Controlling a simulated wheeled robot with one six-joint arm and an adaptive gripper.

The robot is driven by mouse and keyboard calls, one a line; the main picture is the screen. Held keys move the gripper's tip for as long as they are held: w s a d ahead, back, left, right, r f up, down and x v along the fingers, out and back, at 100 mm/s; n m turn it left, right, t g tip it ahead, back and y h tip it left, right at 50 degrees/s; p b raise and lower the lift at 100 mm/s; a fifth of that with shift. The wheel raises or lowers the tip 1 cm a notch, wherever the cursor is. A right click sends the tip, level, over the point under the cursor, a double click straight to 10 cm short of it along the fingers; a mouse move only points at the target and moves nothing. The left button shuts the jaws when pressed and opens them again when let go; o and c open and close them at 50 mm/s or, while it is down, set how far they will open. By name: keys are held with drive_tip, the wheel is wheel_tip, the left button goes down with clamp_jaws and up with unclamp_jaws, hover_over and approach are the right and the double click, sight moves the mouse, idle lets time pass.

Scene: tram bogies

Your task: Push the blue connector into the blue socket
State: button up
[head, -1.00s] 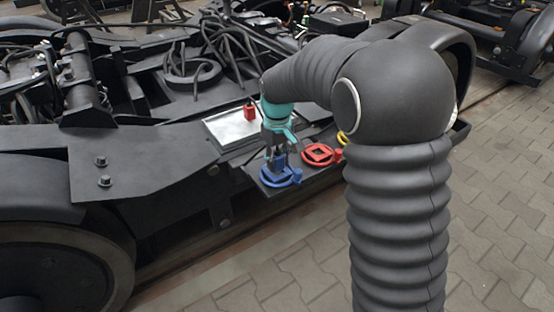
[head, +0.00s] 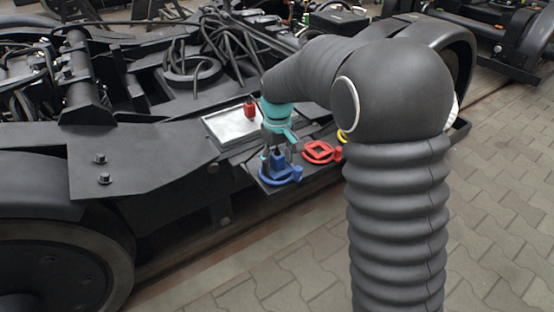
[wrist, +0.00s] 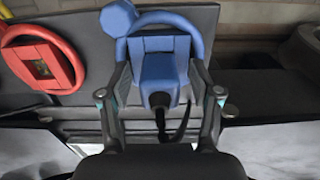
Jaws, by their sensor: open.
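The blue connector (wrist: 158,72), with a dark cable at its near end, stands at the blue socket (wrist: 196,32) and covers the socket's middle. In the head view the connector (head: 278,161) rises from the centre of the blue socket ring (head: 268,181). How deep it sits cannot be told. My gripper (wrist: 160,85) is open, with one finger on each side of the connector and gaps visible beside it. In the head view my gripper (head: 279,152) is directly above the socket.
A red socket (head: 318,152) is beside the blue one on the same dark plate, with a yellow part (head: 342,136) beyond it. A red connector (head: 250,108) stands on a pale tray (head: 229,126). Black bogie frame parts surround the plate; paved floor lies in front.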

wheel_tip(320, 180, up, 12)
idle(0.6)
drive_tip(key=shift+w+a+f+m, duration=0.1)
drive_tip(key=shift+w+f+m, duration=0.15)
drive_tip(key=shift+f+m, duration=0.05)
drive_tip(key=shift+s+f, duration=0.2)
drive_tip(key=shift+f, duration=0.35)
drive_tip(key=shift+s+f, duration=0.2)
drive_tip(key=shift+f, duration=0.3)
drive_tip(key=s+d+r+m+t, duration=0.1)
drive_tip(key=s+d+m+t, duration=0.1)
drive_tip(key=s+d, duration=0.3)
drive_tip(key=s+d+r+m+t, duration=0.1)
drive_tip(key=s+d, duration=0.5)
drive_tip(key=s, duration=0.7)
drive_tip(key=s+d+r+m+t+p, duration=0.1)
drive_tip(key=s+d, duration=0.4)
drive_tip(key=s, duration=0.5)
drive_tip(key=shift+d+r+m+t, duration=0.35)
drive_tip(key=shift+m+t, duration=0.45)
drive_tip(key=shift+m, duration=0.3)
